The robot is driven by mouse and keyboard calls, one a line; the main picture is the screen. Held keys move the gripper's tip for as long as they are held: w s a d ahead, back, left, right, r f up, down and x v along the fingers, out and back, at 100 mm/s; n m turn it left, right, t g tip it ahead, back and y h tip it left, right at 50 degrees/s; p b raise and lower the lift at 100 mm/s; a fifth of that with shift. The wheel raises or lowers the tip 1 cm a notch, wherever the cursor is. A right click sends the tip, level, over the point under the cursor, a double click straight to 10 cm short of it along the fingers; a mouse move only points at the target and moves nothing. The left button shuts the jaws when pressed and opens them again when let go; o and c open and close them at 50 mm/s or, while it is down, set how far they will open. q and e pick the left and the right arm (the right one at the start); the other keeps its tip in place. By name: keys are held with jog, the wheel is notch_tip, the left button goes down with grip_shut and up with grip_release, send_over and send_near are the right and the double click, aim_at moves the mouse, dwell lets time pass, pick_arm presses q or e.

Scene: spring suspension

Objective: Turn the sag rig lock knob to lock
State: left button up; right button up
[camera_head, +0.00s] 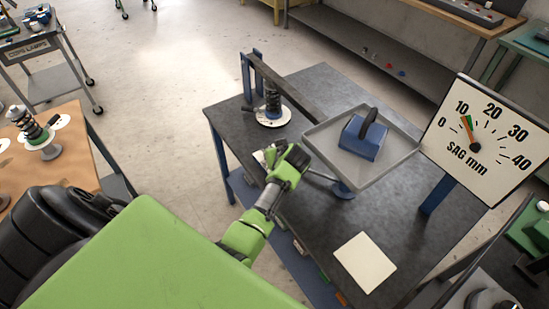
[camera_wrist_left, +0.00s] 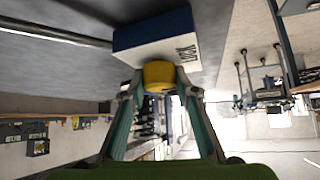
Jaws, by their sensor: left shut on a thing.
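My left gripper (camera_wrist_left: 160,90) is shut on the yellow lock knob (camera_wrist_left: 158,73) in the wrist view, one finger on each side of it. The knob sits against a white and blue block (camera_wrist_left: 150,50) with partly legible dark lettering. In the head view my left gripper (camera_head: 272,158) is low beside the tray, near the spring; the knob is hidden there. The sag rig has a dark beam (camera_head: 290,88), a coil spring (camera_head: 272,103) standing on a white disc, and a grey tray (camera_head: 393,170) holding a blue weight (camera_head: 361,140). My right gripper is out of view.
A white sag dial (camera_head: 490,145) stands at right, its needle near 10. A pale card (camera_head: 365,262) lies on the dark bench (camera_head: 330,225). A wooden table (camera_head: 65,150) with another spring (camera_head: 30,122) stands at left. Open floor lies behind the rig.

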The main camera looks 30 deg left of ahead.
pick_arm(q)
jog(key=shift+n+g+y+b, duration=0.4)
jog(key=shift+n+g+b, duration=0.1)
jog(key=shift+n+b, duration=0.25)
jog(key=o, duration=1.1)
